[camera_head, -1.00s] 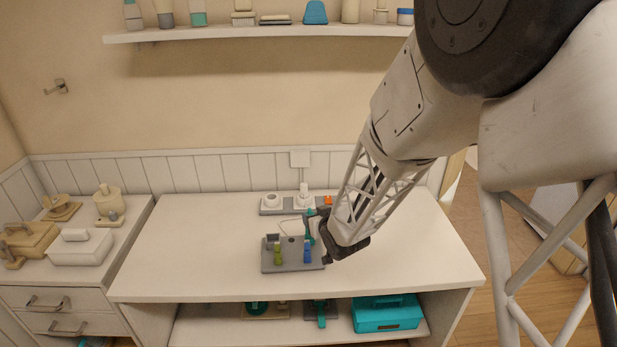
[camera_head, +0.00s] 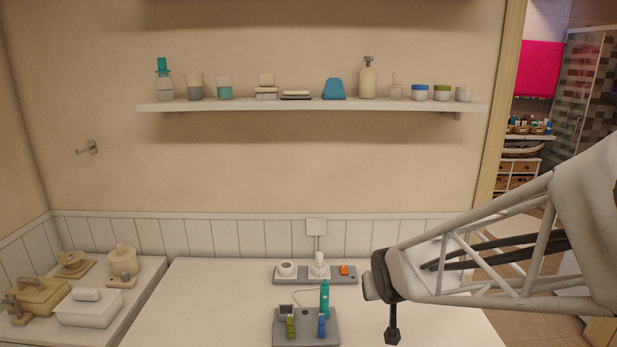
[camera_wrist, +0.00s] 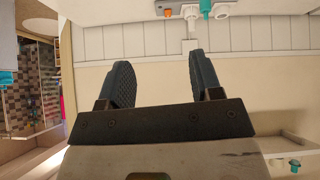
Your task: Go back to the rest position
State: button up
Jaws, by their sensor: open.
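My gripper shows in the wrist view (camera_wrist: 158,85) as two dark textured fingers spread apart, with nothing between them. In the head view my gripper (camera_head: 391,325) hangs at the end of my arm, right of the grey holder and apart from it. The grey holder (camera_head: 305,341) stands on the white counter. It carries a teal upright handle (camera_head: 324,298), a green piece (camera_head: 290,327) and a blue piece (camera_head: 321,326). Part of the teal item also shows at the top of the wrist view (camera_wrist: 206,8).
Behind the holder lies a grey strip (camera_head: 333,281) with white items and an orange piece (camera_head: 344,270). A wall shelf (camera_head: 300,105) holds bottles and jars. A side counter at left carries boxes (camera_head: 90,307). The counter right of the holder looks clear.

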jog(key=s+d+r+g, duration=0.1)
jog(key=s+r+g, duration=0.1)
jog(key=s, duration=1)
jog(key=s+d+r+m+g, duration=0.1)
jog(key=s+r+g, duration=0.2)
jog(key=s, duration=0.9)
jog(key=shift+s+d+r, duration=0.15)
jog(key=shift+d+r, duration=0.1)
jog(key=shift+r, duration=0.7)
